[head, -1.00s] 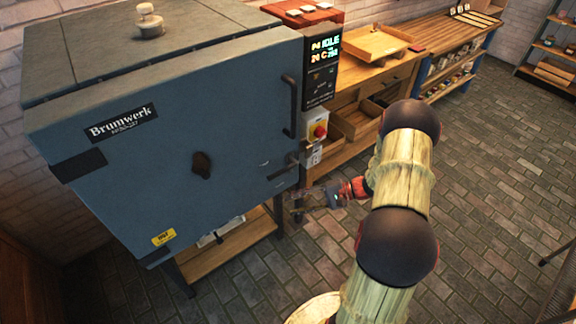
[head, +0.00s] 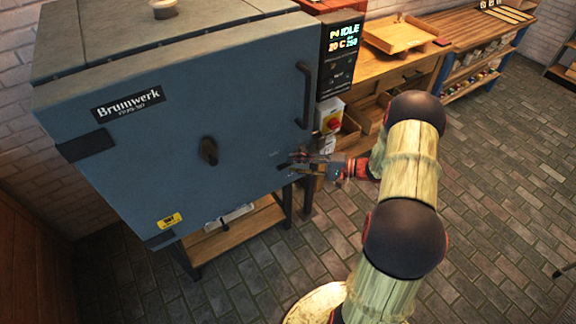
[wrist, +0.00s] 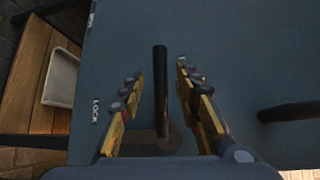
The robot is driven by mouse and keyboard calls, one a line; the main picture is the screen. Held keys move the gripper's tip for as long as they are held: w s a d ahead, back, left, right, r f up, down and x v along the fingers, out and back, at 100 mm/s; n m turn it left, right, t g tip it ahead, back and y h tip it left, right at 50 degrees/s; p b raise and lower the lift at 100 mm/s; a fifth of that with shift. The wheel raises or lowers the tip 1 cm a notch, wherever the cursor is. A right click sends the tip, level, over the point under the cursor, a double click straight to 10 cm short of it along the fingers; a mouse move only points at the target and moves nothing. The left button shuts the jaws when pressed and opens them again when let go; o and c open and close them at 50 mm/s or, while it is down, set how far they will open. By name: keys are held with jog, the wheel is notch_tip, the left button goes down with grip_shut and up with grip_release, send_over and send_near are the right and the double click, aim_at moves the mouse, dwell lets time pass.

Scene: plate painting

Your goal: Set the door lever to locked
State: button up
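The door lever (wrist: 160,85) is a dark bar on the blue-grey kiln door (head: 225,110). In the wrist view it points up the picture from a round base and lies between my two fingers, with gaps on both sides. The word LOCK (wrist: 95,110) is printed on the door to the left of the lever. My gripper (wrist: 161,82) is open around the lever in that view; I cannot tell how deep the fingers reach. In the head view my gripper (head: 287,162) is at the door's lower right, where it partly hides the lever.
A vertical door handle (head: 303,95) is on the door's right edge; it shows at the right in the wrist view (wrist: 290,111). A control panel (head: 341,50) and a red switch (head: 333,122) are beside the door. A wooden bench (head: 385,75) stands behind. The brick floor is clear in front.

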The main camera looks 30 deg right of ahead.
jog(key=shift+x, duration=1.6)
jog(key=shift+c, duration=0.7)
grip_shut()
